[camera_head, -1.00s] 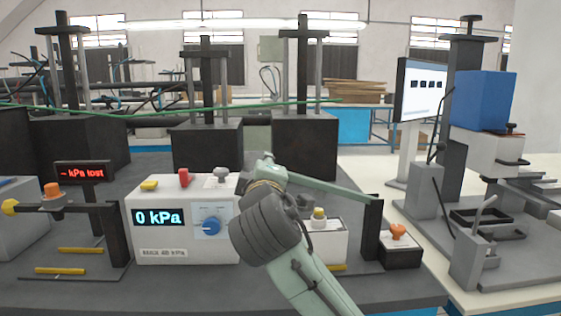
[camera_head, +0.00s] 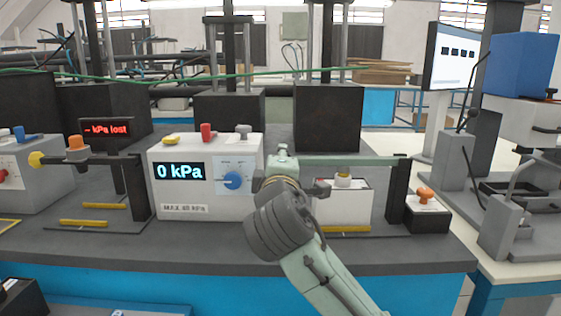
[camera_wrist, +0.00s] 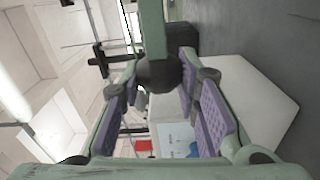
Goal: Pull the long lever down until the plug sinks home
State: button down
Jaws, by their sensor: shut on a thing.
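The long pale green lever (camera_head: 350,160) runs nearly level from a dark post (camera_head: 397,190) on the right to my gripper (camera_head: 283,158). In the wrist view, the lever (camera_wrist: 152,30) ends in a dark round knob (camera_wrist: 157,75) between the purple-padded fingers of my gripper (camera_wrist: 160,88). My gripper is shut on this knob. Below the lever, a plug with a yellowish top (camera_head: 343,174) stands upright on a white box (camera_head: 352,203). The lever passes just above it; contact cannot be told. My arm hides the box's left side.
A white unit reading "0 kPa" (camera_head: 180,192) with a blue dial stands left of my arm. An orange knob on a dark-sided box (camera_head: 427,215) stands right of the post. A similar lever station with an orange plug (camera_head: 78,148) is at left. The bench's front strip (camera_head: 150,255) is clear.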

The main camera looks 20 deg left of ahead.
jog(key=shift+f, duration=0.4)
jog(key=c, duration=1.5)
grip_release()
jog(key=shift+d, duration=0.1)
jog(key=o, duration=0.3)
jog(key=shift+r, duration=0.15)
jog(key=v, duration=0.7)
jog(key=shift+s, duration=0.15)
jog(key=shift+d+r, duration=0.1)
